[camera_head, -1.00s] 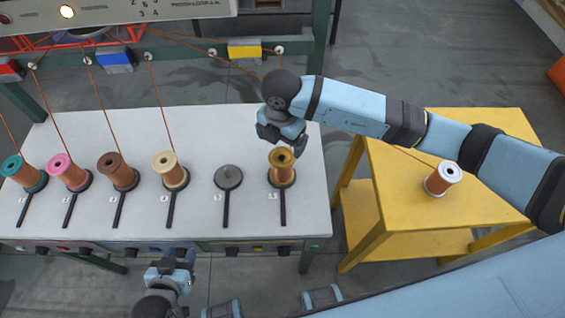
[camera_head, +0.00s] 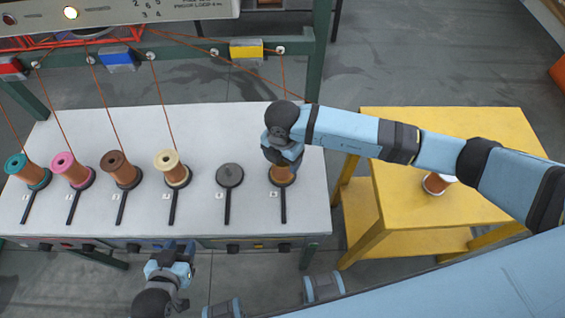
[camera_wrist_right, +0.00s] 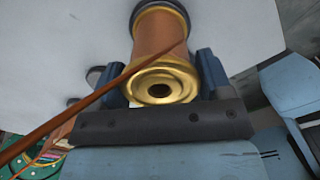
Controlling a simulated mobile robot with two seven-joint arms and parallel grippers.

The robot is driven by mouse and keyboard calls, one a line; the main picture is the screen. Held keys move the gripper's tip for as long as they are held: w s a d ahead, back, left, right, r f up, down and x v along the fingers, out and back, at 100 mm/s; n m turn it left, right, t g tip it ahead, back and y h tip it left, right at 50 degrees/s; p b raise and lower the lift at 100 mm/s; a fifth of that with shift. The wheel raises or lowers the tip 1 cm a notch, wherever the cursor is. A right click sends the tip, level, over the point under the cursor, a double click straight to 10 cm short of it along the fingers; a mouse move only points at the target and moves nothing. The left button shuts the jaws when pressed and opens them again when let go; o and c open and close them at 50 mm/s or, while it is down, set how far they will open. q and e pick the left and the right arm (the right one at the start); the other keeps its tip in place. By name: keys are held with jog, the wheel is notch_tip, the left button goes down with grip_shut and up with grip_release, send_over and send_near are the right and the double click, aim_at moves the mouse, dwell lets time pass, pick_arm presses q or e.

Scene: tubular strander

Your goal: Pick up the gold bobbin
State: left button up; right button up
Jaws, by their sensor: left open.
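The gold bobbin (camera_head: 282,176) stands on the last holder at the right end of the white table, mostly hidden under my right gripper (camera_head: 284,155) in the head view. In the right wrist view the gold bobbin (camera_wrist_right: 160,85) shows its gold flanges and copper-coloured winding. It lies between the two dark blue fingers of my right gripper (camera_wrist_right: 160,70), which look open, with small gaps on both sides. My left gripper (camera_head: 180,258) is open and empty in front of the table's near edge.
Teal (camera_head: 28,170), pink (camera_head: 72,170), brown (camera_head: 120,169) and cream (camera_head: 171,168) bobbins stand to the left. An empty black holder (camera_head: 229,176) is beside the gold one. Wires run upward.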

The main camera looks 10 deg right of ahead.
jog(key=shift+w+r, duration=0.1)
jog(key=c, duration=0.8)
jog(key=shift+c, duration=0.2)
